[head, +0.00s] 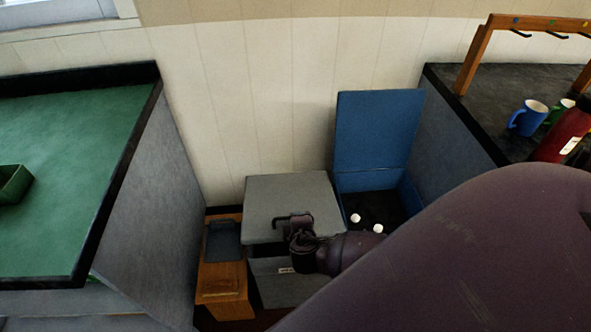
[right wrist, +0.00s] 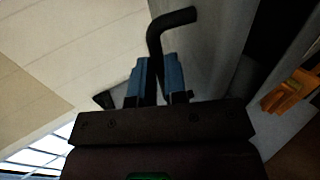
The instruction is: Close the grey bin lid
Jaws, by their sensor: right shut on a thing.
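The grey bin (head: 288,284) stands on the floor between two counters. Its grey lid (head: 290,192) is partly raised, with a dark gap showing between its front edge and the bin body. A black bent handle (head: 281,220) is on the lid's front part; it also shows in the right wrist view (right wrist: 172,24). My right gripper (head: 300,222), reaching in from the right, is shut on this handle. In the right wrist view its blue fingers (right wrist: 158,65) lie on both sides of the handle. My left gripper is not in view.
A blue bin (head: 375,135) with its lid standing upright is close on the right, with white objects (head: 356,218) inside. A wooden bin (head: 222,284) stands close on the left. A green-topped counter (head: 85,130) and a dark counter (head: 450,95) flank the bins.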

